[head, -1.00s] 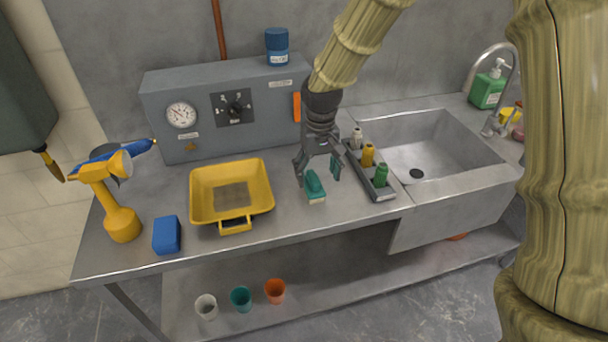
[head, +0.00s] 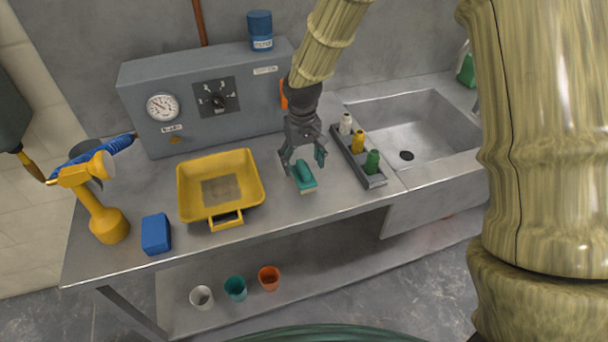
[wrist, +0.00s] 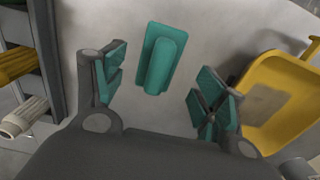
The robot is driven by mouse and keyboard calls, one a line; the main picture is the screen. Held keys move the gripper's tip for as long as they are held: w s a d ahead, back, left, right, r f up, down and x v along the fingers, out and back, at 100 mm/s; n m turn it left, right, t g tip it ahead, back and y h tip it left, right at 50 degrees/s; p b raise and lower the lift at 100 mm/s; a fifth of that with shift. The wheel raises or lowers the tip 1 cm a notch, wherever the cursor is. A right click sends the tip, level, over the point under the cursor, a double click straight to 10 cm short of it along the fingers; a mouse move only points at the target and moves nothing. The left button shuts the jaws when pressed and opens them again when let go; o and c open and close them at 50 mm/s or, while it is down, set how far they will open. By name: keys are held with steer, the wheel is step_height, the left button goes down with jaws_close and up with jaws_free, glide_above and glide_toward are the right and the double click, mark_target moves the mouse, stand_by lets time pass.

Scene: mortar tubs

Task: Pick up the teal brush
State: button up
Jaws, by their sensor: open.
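The teal brush (head: 305,178) lies on the grey metal counter (head: 270,218), between the yellow tray and the bottle rack. It has a raised teal grip on a flat block, with a pale lower edge showing in the head view. My gripper (head: 302,160) is open and empty, pointing down just above and behind the brush. In the wrist view the brush (wrist: 160,60) lies beyond the teal-padded fingertips (wrist: 160,90), roughly centred in the gap between them and not visibly touched by either. The exact height above it is hard to tell.
A yellow tray (head: 250,172) stands to the left, and a rack (head: 376,182) of small bottles stands close on the right. A blue block (head: 156,233) and a yellow stand (head: 108,225) are further left. A grey control box (head: 140,90) is behind; a sink (head: 440,172) is at right.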

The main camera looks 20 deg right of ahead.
mark_target(303, 166)
steer(key=shift+d+f+p, duration=0.1)
steer(key=shift+f+p, duration=0.6)
steer(key=shift+f, duration=1.7)
steer(key=c, duration=1.2)
